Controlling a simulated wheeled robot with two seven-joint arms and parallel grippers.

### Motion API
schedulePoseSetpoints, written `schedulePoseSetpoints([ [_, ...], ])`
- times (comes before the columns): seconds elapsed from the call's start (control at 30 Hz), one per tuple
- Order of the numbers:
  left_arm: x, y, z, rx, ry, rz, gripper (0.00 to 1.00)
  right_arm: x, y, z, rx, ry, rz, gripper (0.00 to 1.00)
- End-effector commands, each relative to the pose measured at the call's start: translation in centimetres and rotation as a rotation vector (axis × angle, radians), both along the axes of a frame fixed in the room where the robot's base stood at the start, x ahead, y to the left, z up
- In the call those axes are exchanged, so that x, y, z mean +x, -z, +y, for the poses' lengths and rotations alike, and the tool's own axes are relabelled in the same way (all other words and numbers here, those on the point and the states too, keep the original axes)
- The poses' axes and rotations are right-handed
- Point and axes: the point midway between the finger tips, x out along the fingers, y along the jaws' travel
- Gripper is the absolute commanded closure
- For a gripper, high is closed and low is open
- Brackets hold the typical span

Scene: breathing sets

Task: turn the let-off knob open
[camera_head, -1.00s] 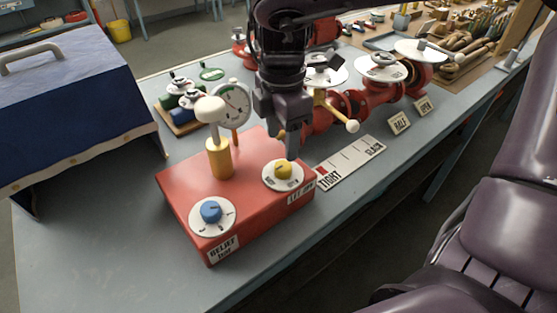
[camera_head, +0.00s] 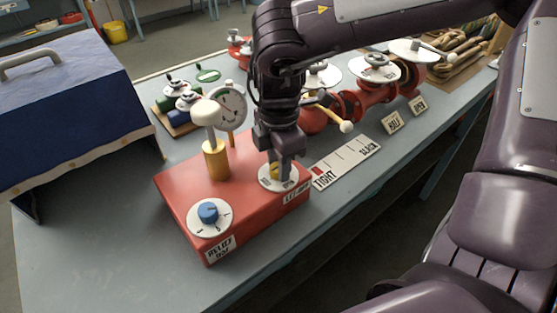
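The let-off knob (camera_head: 273,171) is a small yellow knob on a white round dial (camera_head: 266,183), on top of the red box (camera_head: 185,181), above a "LET-OFF" label (camera_head: 296,193). My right gripper (camera_head: 279,172) points down at the knob. One finger stands in front of the knob's right side and hides part of it. The other finger is mostly hidden, so I cannot tell whether the fingers grip the knob. The knob's pointer is not readable. My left gripper is out of view.
On the same box are a blue relief knob (camera_head: 208,212), a yellow post with a white mushroom top (camera_head: 215,155) and a gauge (camera_head: 229,104). A TIGHT–SLACK scale (camera_head: 347,163) lies to the right. Red valves (camera_head: 352,104) stand behind. A blue case (camera_head: 75,105) is at left.

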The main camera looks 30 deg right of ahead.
Motion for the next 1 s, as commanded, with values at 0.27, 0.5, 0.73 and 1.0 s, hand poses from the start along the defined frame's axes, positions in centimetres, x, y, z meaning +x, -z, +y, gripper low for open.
schedulePoseSetpoints([
  [0.27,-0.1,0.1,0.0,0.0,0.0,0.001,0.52,0.1,0.0,0.0,0.0,-0.007,-0.002,0.91],
  [0.5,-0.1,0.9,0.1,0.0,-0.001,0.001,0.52,0.1,0.1,0.0,0.001,-0.084,-0.004,0.91],
  [0.73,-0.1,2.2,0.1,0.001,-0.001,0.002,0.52,0.1,0.2,0.0,-0.001,-0.254,-0.005,0.91],
  [1.0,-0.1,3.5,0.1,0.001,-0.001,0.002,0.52,0.1,0.1,0.0,-0.002,-0.509,-0.005,0.91],
])
